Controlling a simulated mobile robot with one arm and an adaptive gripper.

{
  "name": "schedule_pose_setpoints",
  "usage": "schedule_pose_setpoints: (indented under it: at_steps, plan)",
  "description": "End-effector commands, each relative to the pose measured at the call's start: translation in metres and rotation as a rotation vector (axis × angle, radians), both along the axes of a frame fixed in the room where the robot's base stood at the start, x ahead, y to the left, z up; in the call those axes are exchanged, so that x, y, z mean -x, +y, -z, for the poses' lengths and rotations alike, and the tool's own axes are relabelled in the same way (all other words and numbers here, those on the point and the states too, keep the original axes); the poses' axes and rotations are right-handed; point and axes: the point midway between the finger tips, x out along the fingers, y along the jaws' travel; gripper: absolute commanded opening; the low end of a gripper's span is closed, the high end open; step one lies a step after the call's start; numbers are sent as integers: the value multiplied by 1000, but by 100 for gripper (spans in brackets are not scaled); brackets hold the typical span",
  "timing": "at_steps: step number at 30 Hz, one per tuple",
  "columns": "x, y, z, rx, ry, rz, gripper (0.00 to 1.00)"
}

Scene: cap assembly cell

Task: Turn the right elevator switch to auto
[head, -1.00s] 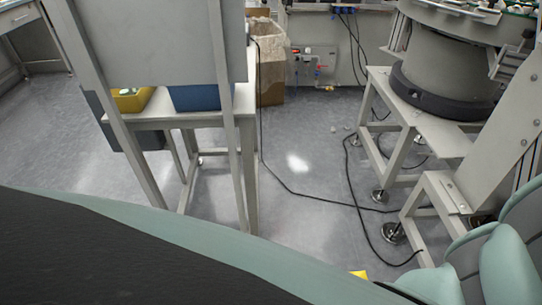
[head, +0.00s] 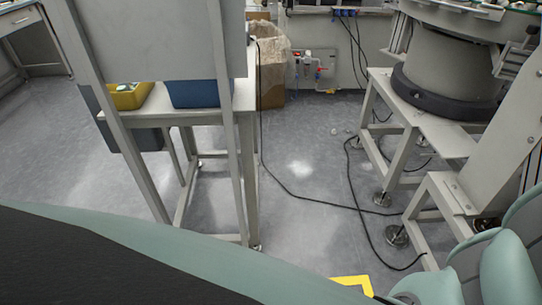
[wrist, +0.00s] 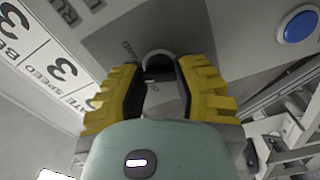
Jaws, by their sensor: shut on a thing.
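In the wrist view my gripper (wrist: 158,75), with yellow ridged fingers, is shut on a round switch (wrist: 156,56) on a grey panel. Only the switch's pale rim and dark middle show between the fingertips, so which way it is turned is hidden. A darker grey label patch (wrist: 116,44) with small, partly covered lettering lies beside the switch. I cannot read which switch it is from this label. In the head view neither the switch nor my gripper shows.
A blue push button (wrist: 298,26) is at the panel's right. A white label plate (wrist: 55,72) is at left. In the head view, a table (head: 247,100) holds blue (head: 195,95) and yellow (head: 130,97) bins; a machine stand (head: 425,125) and floor cable (head: 310,201) are right.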

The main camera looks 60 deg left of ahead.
Motion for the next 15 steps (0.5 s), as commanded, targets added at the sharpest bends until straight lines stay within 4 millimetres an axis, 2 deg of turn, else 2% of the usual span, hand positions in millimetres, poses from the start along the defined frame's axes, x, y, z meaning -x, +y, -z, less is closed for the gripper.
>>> schedule_pose_setpoints:
  at_steps: [6, 15]
  plan:
    - [0, 0, 2, 127, 77, -2, 0]
    - [0, 0, 1, 223, 136, -1, 0]
